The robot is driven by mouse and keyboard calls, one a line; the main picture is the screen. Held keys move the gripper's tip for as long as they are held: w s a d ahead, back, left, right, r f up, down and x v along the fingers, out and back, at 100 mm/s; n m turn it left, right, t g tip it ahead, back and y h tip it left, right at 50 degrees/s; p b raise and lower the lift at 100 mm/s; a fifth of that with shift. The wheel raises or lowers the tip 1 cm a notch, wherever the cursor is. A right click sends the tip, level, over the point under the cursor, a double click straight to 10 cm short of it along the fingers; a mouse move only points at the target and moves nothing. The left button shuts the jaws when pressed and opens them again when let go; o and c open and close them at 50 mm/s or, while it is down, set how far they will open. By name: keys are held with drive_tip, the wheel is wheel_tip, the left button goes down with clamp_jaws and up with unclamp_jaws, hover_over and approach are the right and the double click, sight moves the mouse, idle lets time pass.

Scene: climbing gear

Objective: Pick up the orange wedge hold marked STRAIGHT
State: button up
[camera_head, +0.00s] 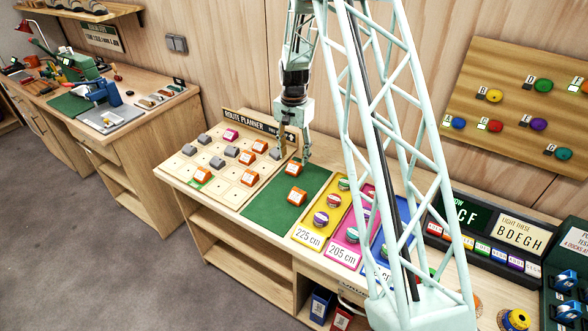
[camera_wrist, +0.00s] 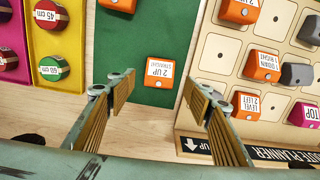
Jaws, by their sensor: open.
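An orange wedge hold (camera_wrist: 158,72) with a white label reading "2 UP STRAIGHT" stands on the green mat (camera_wrist: 150,30) near its edge by the wall. In the head view this wedge (camera_head: 294,169) is close below my gripper (camera_head: 291,161). In the wrist view the open, empty fingers of my gripper (camera_wrist: 161,82) appear on either side of the wedge, apart from it. A second orange wedge (camera_head: 296,196) stands on the mat farther from the wall. It is cut off at the top of the wrist view (camera_wrist: 119,4), its label unreadable.
The route planner board (camera_head: 212,172), with grey, orange and pink wedges, adjoins the mat. Its wedges include "LEVEL 2 LEFT" (camera_wrist: 246,105). Yellow (camera_head: 322,226) and pink (camera_head: 347,248) panels with striped holds lie on the mat's other side. Part of the mat is bare.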

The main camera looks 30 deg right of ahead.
sight(294, 164)
drive_tip(key=shift+f, duration=0.15)
drive_tip(key=shift+f, duration=2.45)
drive_tip(key=shift+c, duration=0.7)
drive_tip(key=c, duration=0.8)
